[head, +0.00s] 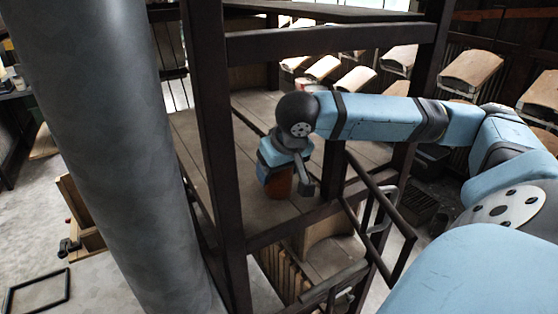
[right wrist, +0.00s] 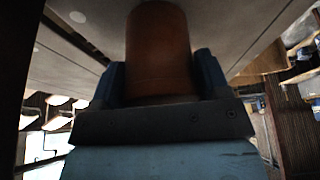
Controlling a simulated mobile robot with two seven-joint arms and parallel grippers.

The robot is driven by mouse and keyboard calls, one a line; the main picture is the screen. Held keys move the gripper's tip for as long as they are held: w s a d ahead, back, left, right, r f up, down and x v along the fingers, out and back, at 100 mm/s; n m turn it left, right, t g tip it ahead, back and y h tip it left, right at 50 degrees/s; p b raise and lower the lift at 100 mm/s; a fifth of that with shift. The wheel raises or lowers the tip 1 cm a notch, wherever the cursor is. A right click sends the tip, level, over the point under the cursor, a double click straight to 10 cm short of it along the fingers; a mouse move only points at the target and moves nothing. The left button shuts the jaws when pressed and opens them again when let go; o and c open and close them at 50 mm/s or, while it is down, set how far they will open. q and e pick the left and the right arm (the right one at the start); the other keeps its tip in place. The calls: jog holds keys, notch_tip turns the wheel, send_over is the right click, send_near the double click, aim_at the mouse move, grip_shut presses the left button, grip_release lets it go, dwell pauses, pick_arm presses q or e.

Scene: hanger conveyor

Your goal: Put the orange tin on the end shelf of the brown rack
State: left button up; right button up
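The orange tin (right wrist: 158,50) stands out between the two fingers of my right gripper (right wrist: 160,80) in the right wrist view, with a finger against each side. In the head view the tin (head: 281,184) shows as a small orange-brown patch below the right gripper (head: 273,168), partly hidden by it. The brown rack (head: 212,130) has dark posts and a wide plank shelf (head: 240,180). My right arm reaches in from the right and the tin is over this shelf. I cannot tell whether its base touches the boards. My left gripper is not in view.
A dark post and crossbar (head: 330,40) frame the rack's near side and top. A dark rail (head: 385,215) juts out at the lower right. Several curved tan pieces (head: 470,70) hang behind the rack. The shelf boards left of the tin are clear.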

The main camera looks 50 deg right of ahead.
jog(key=o, duration=0.4)
jog(key=shift+r, duration=0.1)
